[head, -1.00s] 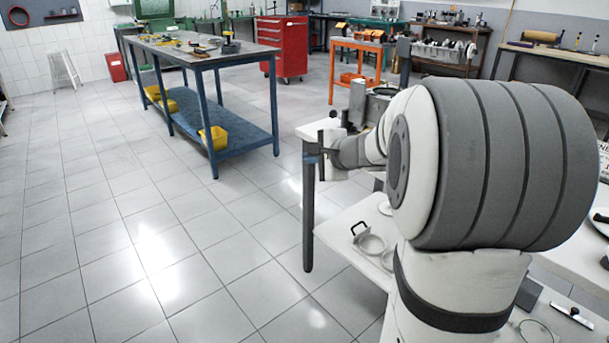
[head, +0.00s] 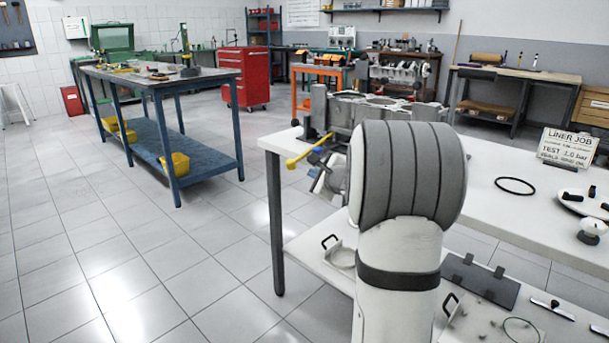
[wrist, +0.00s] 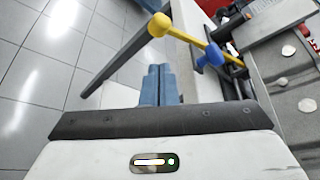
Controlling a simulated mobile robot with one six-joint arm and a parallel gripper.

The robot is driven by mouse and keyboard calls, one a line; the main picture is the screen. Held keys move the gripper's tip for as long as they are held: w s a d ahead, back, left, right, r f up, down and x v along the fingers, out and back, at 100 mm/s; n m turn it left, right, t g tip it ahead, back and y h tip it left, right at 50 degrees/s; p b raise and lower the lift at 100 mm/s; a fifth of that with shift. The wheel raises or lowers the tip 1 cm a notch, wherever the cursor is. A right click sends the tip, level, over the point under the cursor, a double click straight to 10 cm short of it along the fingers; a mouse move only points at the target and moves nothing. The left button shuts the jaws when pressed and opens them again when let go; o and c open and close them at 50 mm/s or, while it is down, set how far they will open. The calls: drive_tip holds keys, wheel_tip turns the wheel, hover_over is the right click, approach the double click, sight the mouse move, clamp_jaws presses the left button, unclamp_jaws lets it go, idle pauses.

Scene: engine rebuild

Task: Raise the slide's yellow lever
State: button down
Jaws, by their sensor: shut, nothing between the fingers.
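The yellow lever (head: 308,152) sticks out over the left end of the white table in the head view. It slopes down and left to a round knob. In the wrist view the yellow lever (wrist: 188,38) runs from its knob at upper middle to the metal fixture (wrist: 285,75) on the right. A shorter blue lever with a round knob (wrist: 213,55) lies just beside it. My gripper (wrist: 160,72) is shut and empty, with its fingertips below the yellow knob in the picture and apart from it. My arm hides part of the fixture in the head view.
The white table (head: 485,160) holds a black ring (head: 514,186) and a sign (head: 569,150). A lower shelf carries a plate with a handle (head: 340,256). Open tiled floor lies left of the table, towards a blue workbench (head: 190,150).

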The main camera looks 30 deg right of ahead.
drive_tip(key=b+x, duration=0.1)
drive_tip(key=x, duration=0.8)
drive_tip(key=shift+w, duration=0.1)
